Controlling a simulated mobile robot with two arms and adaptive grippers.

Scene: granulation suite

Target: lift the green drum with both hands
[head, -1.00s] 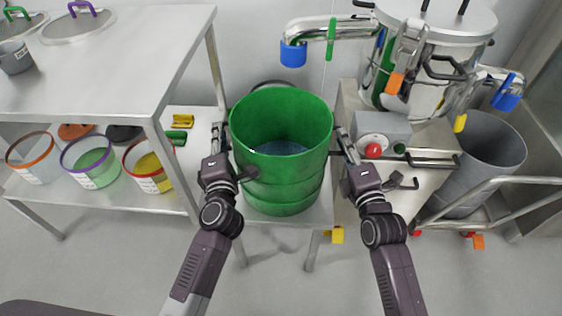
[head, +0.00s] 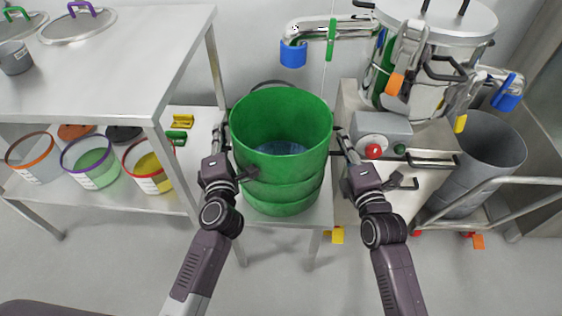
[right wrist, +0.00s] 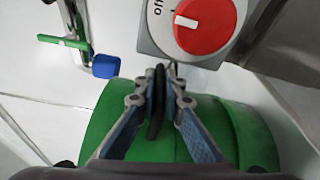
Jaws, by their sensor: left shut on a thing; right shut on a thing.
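The green drum (head: 283,170) stands upright and open-topped on a small pale table (head: 255,232) in the head view, with something bluish inside it. My left gripper (head: 220,143) is at the drum's left side, shut on it; the exact grip point is hard to make out. My right gripper (head: 343,139) is at the drum's right side. In the right wrist view, its fingers (right wrist: 160,95) are closed around a black handle (right wrist: 157,115), with the green drum (right wrist: 100,125) behind. Whether the drum's base touches the table cannot be told for sure.
A steel shelf table (head: 110,75) with several coloured-rim tubs below stands on the left. Right of the drum are a grey box with a red knob (head: 374,151), a steel vessel (head: 418,85) and a grey bin (head: 482,160). A pipe with a blue end (head: 293,54) hangs behind.

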